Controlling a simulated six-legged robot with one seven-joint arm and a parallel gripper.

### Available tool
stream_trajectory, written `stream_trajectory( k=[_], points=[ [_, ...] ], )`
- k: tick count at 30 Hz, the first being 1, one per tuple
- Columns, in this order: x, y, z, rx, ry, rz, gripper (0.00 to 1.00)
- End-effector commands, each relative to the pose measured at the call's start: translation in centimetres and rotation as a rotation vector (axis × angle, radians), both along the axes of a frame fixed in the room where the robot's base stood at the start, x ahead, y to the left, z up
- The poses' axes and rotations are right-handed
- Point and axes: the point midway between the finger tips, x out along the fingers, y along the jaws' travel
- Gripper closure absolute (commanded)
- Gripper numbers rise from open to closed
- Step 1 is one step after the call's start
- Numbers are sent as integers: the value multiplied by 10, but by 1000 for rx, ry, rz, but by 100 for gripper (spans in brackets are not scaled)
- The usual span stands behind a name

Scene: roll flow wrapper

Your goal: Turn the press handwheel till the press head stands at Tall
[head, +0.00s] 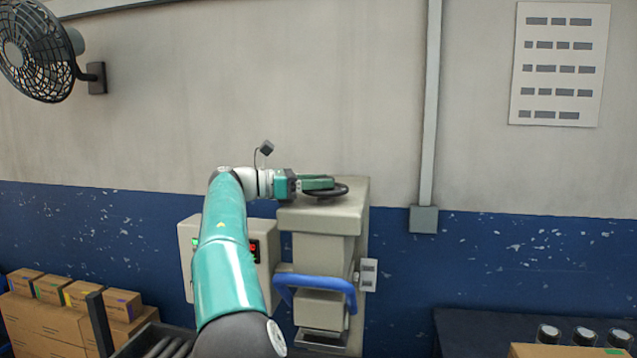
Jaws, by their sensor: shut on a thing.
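The press (322,216) is a beige-grey machine against the wall. Its black handwheel (338,193) lies flat on top. My gripper (320,184), with green fingers, reaches in from the left and is shut on the handwheel; the fingers hide part of it. The press head (322,277) is a grey block in the press body, partly covered by a blue bar handle (318,281). A small light plate (368,275) is on the press's right side; its markings are too small to read, so I cannot tell the head's height setting.
A control box (187,262) with lit displays is left of the press, partly behind my arm. Rollers (170,347) and cardboard boxes (52,290) are at lower left. A dark table (470,325) with several jars (583,336) near it is at lower right. A fan (35,52) hangs upper left.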

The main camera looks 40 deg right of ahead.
Motion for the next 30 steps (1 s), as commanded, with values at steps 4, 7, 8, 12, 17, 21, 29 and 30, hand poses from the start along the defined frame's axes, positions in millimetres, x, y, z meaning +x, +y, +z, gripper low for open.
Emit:
stream_trajectory(
  k=[4, 7, 8, 12, 17, 21, 29, 30],
  points=[
    [1, -1, 1, -6, -1, -44, 84],
    [1, -1, 2, -6, -1, -65, 84],
    [1, -1, 2, -6, -1, -71, 84],
    [1, -1, 2, -8, -1, -90, 84],
    [1, -1, 3, -8, -1, -98, 84],
    [1, -1, 3, -8, -1, -99, 84],
    [1, -1, 4, -8, -2, -99, 53],
    [1, -1, 4, -8, -2, -99, 45]
  ],
)
